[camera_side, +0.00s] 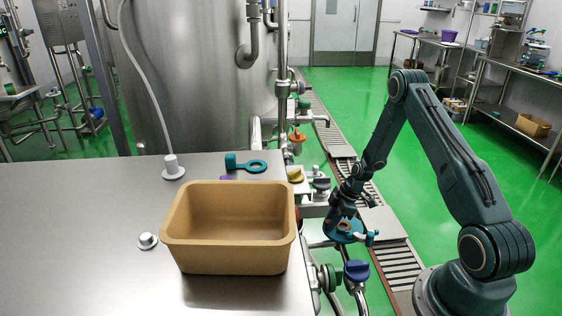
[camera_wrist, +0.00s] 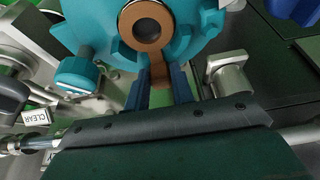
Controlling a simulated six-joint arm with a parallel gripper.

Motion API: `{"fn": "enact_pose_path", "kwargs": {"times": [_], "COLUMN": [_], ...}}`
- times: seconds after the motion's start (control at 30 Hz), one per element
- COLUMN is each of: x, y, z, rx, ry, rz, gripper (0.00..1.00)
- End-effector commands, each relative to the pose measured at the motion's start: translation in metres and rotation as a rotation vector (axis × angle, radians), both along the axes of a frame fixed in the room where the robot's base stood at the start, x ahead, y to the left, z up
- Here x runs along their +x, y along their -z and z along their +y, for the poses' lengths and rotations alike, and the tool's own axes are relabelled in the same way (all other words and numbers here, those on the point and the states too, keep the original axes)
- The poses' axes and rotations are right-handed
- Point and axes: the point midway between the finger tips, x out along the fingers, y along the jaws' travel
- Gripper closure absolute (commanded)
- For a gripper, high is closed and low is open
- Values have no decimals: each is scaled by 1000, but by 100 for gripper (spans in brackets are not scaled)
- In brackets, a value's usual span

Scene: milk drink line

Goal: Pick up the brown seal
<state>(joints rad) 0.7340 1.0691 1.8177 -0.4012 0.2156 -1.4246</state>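The brown seal (camera_wrist: 126,22) is a flat ring with a dark hole, lying on the face of a teal round housing (camera_wrist: 92,22) in the wrist view. Its short brown tab points down toward my gripper (camera_wrist: 160,72). The tips of the two blue fingers stand on either side of this tab, with a narrow gap between them. I cannot tell whether they press on it. In the side view my gripper (camera_side: 346,218) is low over the teal housing (camera_side: 338,238), right of the steel table; the seal is too small to make out clearly there.
A tan bin (camera_side: 228,255), empty as far as I see, stands on the steel table (camera_side: 70,220). A teal ring-handled part (camera_side: 246,165) lies behind it, a small round fitting (camera_side: 147,241) to its left. Pipes and valves with a blue knob (camera_side: 356,270) crowd the housing.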

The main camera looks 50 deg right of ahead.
Motion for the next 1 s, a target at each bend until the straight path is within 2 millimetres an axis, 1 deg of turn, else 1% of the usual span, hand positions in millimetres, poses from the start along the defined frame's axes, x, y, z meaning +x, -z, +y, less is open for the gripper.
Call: {"fn": "enact_pose_path", "kwargs": {"times": [0.03,0.1,0.5,0.67,0.87,1.0], "x": [0,0,0,0,0,1], "y": [0,0,0,-4,-17,-34], "z": [0,0,0,0,0,0], "rx": [0,0,0,-1,0,-2], "ry": [0,0,0,0,0,0], "rz": [0,0,0,-1,-1,-3], "gripper": [86,100,100,100,100,100]}}
